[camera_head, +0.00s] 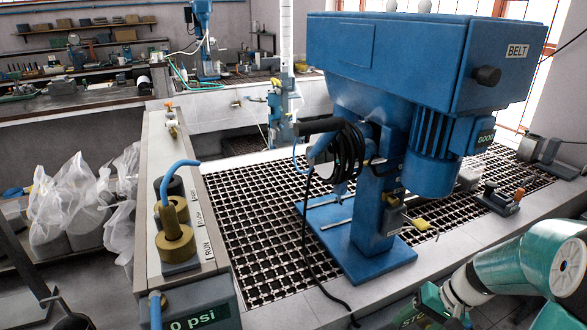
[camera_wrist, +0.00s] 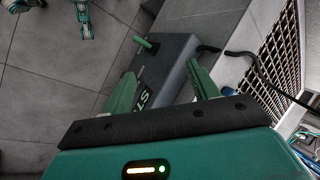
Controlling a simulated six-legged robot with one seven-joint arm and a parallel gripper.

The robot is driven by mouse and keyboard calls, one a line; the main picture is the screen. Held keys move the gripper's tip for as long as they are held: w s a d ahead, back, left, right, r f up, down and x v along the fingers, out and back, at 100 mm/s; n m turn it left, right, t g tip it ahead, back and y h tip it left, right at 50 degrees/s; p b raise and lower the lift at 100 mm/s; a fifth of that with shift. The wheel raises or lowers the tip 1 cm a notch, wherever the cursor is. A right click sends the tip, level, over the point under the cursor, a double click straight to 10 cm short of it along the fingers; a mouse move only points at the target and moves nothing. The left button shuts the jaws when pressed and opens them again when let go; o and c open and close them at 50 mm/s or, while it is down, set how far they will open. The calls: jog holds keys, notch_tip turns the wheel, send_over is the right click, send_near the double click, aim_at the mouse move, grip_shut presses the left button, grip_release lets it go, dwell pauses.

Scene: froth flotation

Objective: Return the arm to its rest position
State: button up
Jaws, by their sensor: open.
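My arm (camera_head: 535,265), white and green, reaches in from the lower right of the head view, beside the front edge of the bench. Its far end is bent low and partly cut off by the frame bottom. In the wrist view my gripper (camera_wrist: 162,82) has its two green fingers apart, with nothing held between them. Beyond the fingers is a dark grey box (camera_wrist: 178,55) with partly covered green lettering and a green peg (camera_wrist: 147,44) on it. I cannot tell whether the fingers touch the box.
A blue flotation machine (camera_head: 385,60) stands on the bench over a black grid mat (camera_head: 255,235). A black cable (camera_head: 315,265) hangs to the front edge. A control panel (camera_head: 185,200) with a RUN label stands left.

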jog(key=s+a+r+n+t+h, duration=0.2)
jog(key=s+a+r, duration=0.2)
jog(key=a+r, duration=0.3)
jog(key=s+a+r+n+t+h, duration=0.2)
jog(key=s+a+r, duration=0.3)
jog(key=a+r, duration=0.3)
notch_tip(320, 180, up, 4)
jog(key=shift+a+f+h, duration=0.15)
jog(key=shift+a+h, duration=0.05)
jog(key=shift+h, duration=0.6)
